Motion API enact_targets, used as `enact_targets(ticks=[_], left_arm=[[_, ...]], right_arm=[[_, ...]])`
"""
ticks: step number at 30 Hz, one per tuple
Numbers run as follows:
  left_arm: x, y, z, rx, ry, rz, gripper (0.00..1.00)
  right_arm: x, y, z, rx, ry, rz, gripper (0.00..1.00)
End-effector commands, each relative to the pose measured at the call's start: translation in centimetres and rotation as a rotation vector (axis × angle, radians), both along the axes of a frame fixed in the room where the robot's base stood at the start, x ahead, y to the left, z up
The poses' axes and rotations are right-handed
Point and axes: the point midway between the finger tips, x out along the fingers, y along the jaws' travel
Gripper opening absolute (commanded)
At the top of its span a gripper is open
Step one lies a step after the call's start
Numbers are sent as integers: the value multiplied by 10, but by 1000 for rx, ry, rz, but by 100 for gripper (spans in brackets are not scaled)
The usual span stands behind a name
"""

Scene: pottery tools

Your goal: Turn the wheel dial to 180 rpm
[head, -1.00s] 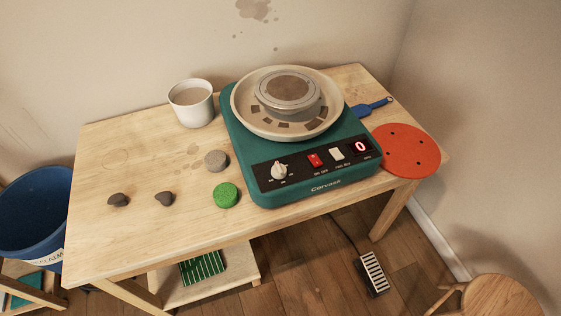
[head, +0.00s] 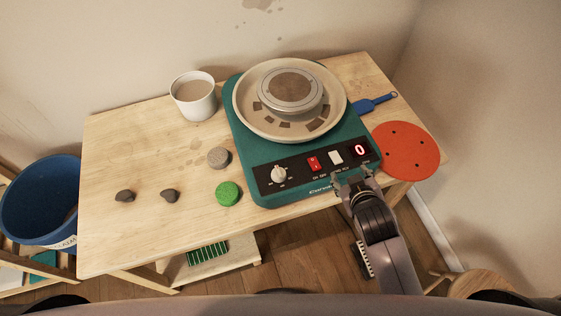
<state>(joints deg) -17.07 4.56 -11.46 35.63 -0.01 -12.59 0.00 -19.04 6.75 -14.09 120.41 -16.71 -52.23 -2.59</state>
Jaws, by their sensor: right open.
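The green pottery wheel (head: 240,140) stands on the wooden table, with a round metal wheel head (head: 290,85) inside a beige splash pan (head: 244,105). Its black front panel holds a white dial (head: 279,174) at the left, a red switch (head: 314,163), a white switch (head: 335,157) and a red display (head: 360,149) reading 0. My right gripper (head: 353,175) is open and empty at the panel's lower right edge, below the display and apart from the dial. Whether it touches the panel I cannot tell. My left gripper is out of view.
On the table are a white cup (head: 194,96), a grey disc (head: 218,158), a green sponge (head: 228,193), dark lumps (head: 125,196), an orange bat (head: 405,150) and a blue-handled tool (head: 374,104). A blue bucket (head: 38,205) stands left. A stool (head: 485,285) is at lower right.

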Motion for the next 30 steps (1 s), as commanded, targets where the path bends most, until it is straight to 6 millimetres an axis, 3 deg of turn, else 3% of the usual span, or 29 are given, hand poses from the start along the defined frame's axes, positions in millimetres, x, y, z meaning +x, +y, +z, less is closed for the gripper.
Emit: enact_targets(ticks=[1, 5, 8, 9, 12, 15, 18, 20, 23, 26, 27, 30], left_arm=[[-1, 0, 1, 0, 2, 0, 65], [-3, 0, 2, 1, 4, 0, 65], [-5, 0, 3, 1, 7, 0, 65], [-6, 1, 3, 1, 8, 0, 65], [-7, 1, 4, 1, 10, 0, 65], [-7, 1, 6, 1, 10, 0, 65], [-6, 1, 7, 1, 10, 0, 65], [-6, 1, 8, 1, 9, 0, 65], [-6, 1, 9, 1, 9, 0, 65], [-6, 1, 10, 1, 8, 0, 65], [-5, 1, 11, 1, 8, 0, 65], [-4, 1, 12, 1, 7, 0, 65]], right_arm=[[23, 8, 25, -32, -102, 35, 54], [72, 36, 92, -134, -384, 152, 54], [100, 73, 161, -240, -650, 277, 54], [107, 93, 192, -294, -773, 343, 54], [105, 154, 265, -442, -1090, 534, 54], [78, 220, 316, -605, -1391, 756, 54], [37, 281, 336, -784, -1661, 1013, 54], [11, 311, 332, -896, -1803, 1187, 54], [-26, 346, 304, -1091, -1988, 1512, 54], [-47, 355, 257, -1294, -2088, 1891, 54], [-49, 351, 236, 1289, 1964, -1932, 54], [-39, 322, 190, 1189, 1519, -1907, 54]])
